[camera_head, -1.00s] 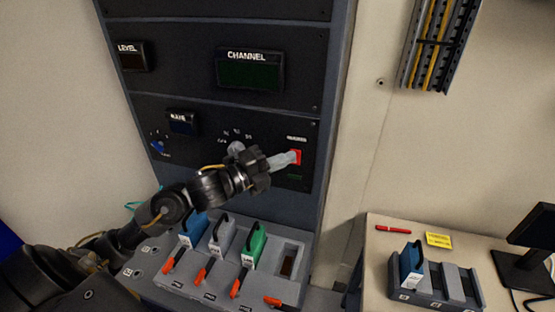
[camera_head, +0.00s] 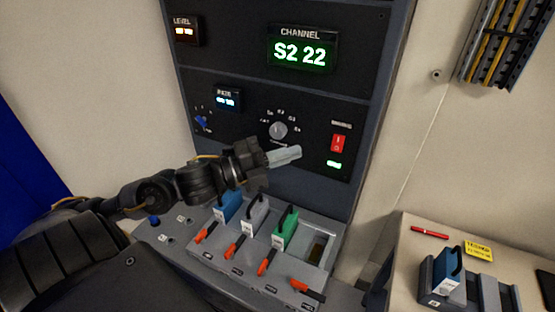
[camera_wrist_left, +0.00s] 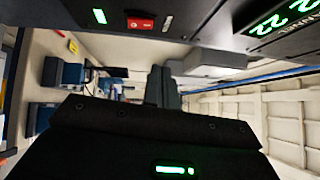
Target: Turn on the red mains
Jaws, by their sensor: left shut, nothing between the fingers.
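The red mains switch (camera_head: 338,144) is a red rocker at the right of the rack's lower panel. A small green lamp (camera_head: 334,164) glows just below it. My left gripper (camera_head: 298,152) is shut and empty, its fingertips in front of the panel, left of the switch and apart from it in the picture. In the left wrist view the red switch (camera_wrist_left: 140,23) and the lit green lamp (camera_wrist_left: 99,16) show at the top. The channel display (camera_head: 303,52) is lit green and reads S2 22. My right gripper is not in view.
Below the panel is a grey console (camera_head: 240,268) with blue, grey and green handled modules and several orange levers. A grey knob (camera_head: 278,130) is left of the switch. At right, a desk (camera_head: 408,232) holds a red pen and a yellow label.

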